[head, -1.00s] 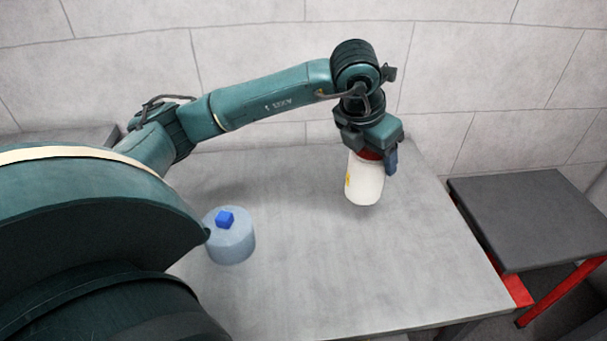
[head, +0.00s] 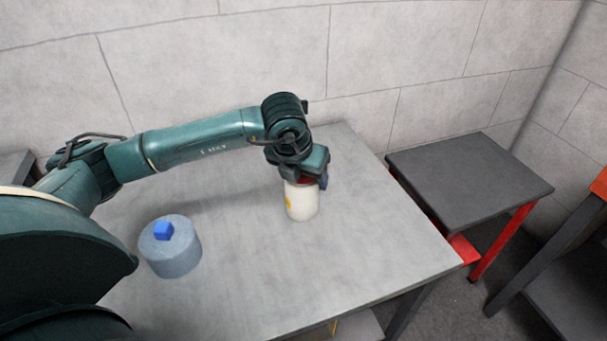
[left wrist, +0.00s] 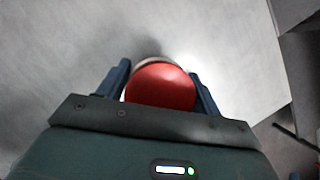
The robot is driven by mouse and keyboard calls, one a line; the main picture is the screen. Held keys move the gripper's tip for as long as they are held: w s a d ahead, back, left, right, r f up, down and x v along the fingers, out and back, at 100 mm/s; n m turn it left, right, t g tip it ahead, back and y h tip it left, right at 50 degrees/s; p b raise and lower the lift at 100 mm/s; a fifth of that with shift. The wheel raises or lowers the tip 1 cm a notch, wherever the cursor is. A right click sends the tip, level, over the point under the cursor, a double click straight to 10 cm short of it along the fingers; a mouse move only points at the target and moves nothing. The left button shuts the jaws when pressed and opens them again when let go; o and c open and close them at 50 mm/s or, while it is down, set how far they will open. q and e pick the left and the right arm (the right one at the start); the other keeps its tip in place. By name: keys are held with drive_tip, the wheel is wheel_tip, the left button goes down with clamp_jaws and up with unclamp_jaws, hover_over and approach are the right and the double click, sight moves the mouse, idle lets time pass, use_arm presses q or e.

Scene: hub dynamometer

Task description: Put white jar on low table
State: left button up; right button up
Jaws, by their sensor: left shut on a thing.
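The white jar (head: 301,203) has a red lid and a yellow mark on its side. In the head view it hangs upright, or nearly so, under my left gripper (head: 304,183), over the grey table. I cannot tell whether its base touches the tabletop. In the left wrist view the red lid (left wrist: 160,87) sits between the two blue fingers of my left gripper (left wrist: 162,85), which is shut on it. The low table (head: 470,178), dark-topped with red legs, stands to the right of the grey table. My right gripper is not in view.
The grey table (head: 375,255) has free room in front of the jar. The low table's top is bare. Another dark, orange-edged piece of furniture (head: 565,250) stands at far right.

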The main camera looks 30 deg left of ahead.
use_arm(q)
drive_tip(key=o, duration=1.3)
drive_tip(key=shift+r, duration=0.1)
